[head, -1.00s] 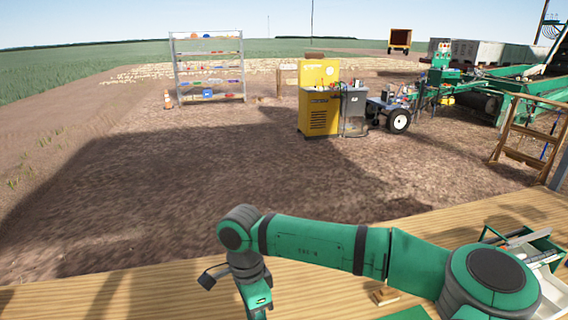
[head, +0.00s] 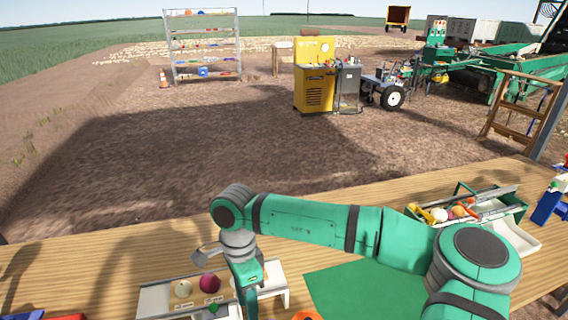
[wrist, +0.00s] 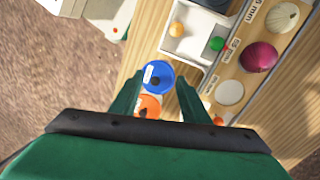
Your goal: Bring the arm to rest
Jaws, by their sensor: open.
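My green arm (head: 310,222) stretches leftward over the wooden bench (head: 430,196) and bends down at the wrist. My gripper (wrist: 157,92) points down with its two fingers apart, and nothing is held between them. In the wrist view, a blue round piece (wrist: 154,76) and an orange one (wrist: 150,106) show beyond and between the fingers, lower down on the bench. In the head view the fingertips are hard to make out near the bottom edge.
A white sizing rack (head: 157,298) holds a pale onion (head: 183,289) and a red onion (head: 209,283) close beside my gripper. A green mat (head: 345,290) lies right of it. A tray of tools and vegetables (head: 490,212) stands at the right. The bench's far left is mostly clear.

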